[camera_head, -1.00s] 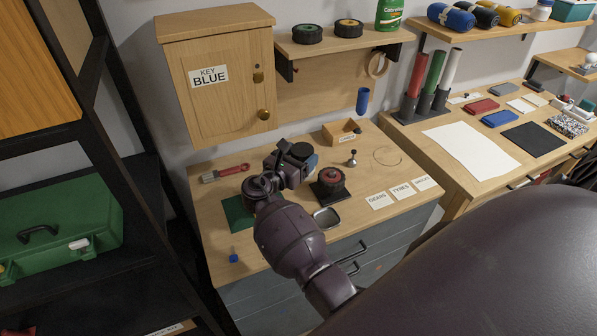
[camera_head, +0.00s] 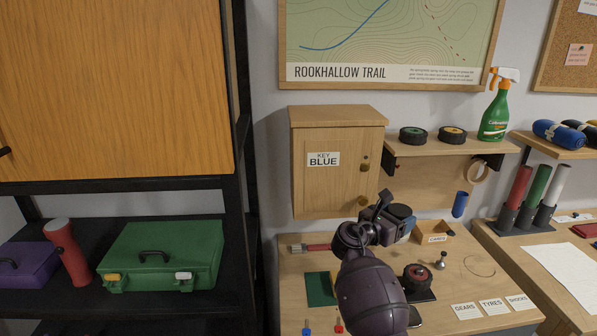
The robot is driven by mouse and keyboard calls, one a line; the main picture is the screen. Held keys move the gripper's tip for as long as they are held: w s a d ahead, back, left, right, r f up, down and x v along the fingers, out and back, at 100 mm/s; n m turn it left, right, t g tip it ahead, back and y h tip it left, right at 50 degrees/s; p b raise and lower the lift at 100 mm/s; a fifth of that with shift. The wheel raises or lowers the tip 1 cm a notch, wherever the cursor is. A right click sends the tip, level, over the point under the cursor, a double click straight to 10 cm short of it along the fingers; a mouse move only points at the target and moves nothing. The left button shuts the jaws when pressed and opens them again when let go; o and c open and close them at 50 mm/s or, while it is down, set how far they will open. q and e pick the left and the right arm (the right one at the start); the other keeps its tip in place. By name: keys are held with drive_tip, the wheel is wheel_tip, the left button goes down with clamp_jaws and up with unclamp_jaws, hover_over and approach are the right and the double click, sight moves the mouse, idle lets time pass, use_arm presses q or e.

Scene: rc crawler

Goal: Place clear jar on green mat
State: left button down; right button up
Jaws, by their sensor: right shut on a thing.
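The green mat (camera_head: 320,289) lies flat at the left of the wooden workbench, with its right part hidden behind my right arm. My right gripper (camera_head: 384,217) is in front of the bench's back, up and to the right of the mat. It is shut on what looks like the clear jar (camera_head: 406,226), which shows a dark round top and a bluish side. The gripper hides most of the jar, and the gap between jar and bench cannot be judged. My left gripper is not in view.
A red-handled brush (camera_head: 311,247) lies behind the mat. A wheel on a dark stand (camera_head: 417,278) is right of my arm, near a small wooden box (camera_head: 434,232). The key cabinet (camera_head: 337,165) hangs above. A shelf with a green case (camera_head: 160,258) stands left.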

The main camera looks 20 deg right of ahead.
drive_tip(key=shift+w, duration=0.1)
